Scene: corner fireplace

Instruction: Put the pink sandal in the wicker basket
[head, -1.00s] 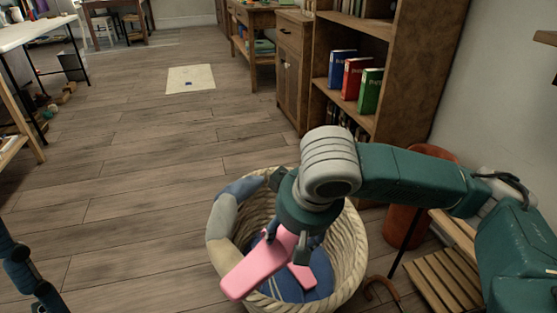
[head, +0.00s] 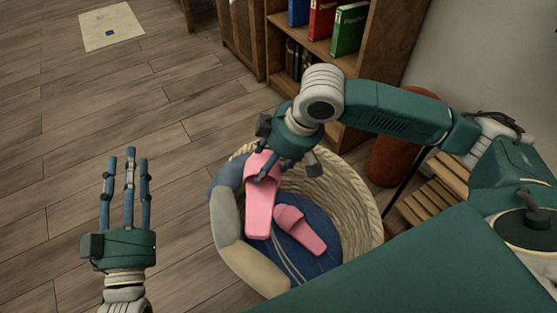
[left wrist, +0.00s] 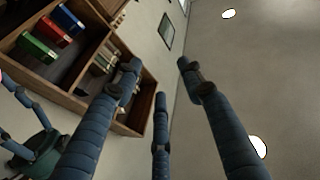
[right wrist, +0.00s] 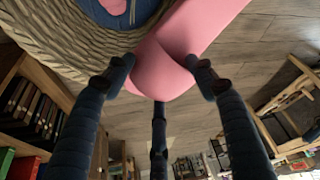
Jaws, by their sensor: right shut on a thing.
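The wicker basket (head: 352,205) stands on the floor with blue and pale cloth inside. My right gripper (head: 266,174) is above the basket's far left rim and shut on a pink sandal (head: 259,212). The sandal hangs tilted over the basket opening; I cannot tell whether it touches the cloth. In the right wrist view the fingers close around one end of the sandal (right wrist: 165,65), beside the woven rim (right wrist: 70,45). A second pink sandal (head: 301,231) lies on the blue cloth in the basket. My left gripper (head: 128,155) is open and empty, fingers up, left of the basket.
A wooden bookcase (head: 352,65) with books stands behind the basket. A brown-red bin (head: 393,150) and a slatted wooden stand (head: 437,185) are close on the right.

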